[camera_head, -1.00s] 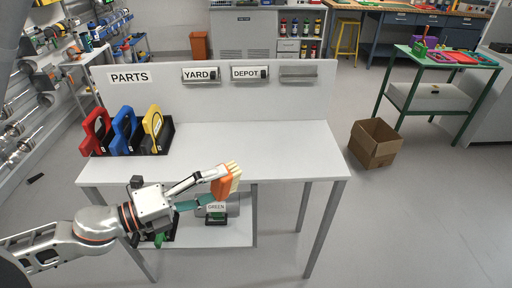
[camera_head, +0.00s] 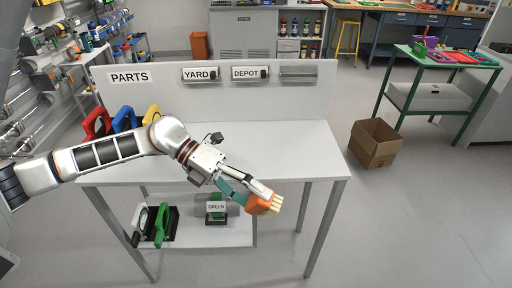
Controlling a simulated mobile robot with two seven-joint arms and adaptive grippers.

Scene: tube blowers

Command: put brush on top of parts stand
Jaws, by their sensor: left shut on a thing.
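The brush (camera_head: 263,204) has an orange body and pale bristles. My left gripper (camera_head: 246,196) is shut on it and holds it at the front edge of the parts stand, with the bristles pointing right. The parts stand (camera_head: 290,150) is a grey-white table with a back panel bearing a PARTS sign (camera_head: 129,77). Its top is bare from the middle to the right. My left arm crosses over the left part of the top. My right gripper is not in view.
Red, blue and yellow tube blowers (camera_head: 124,119) stand at the top's left end, partly hidden by my arm. The lower shelf (camera_head: 215,238) holds green and white items and a GREEN sign. A cardboard box (camera_head: 374,145) lies on the floor to the right.

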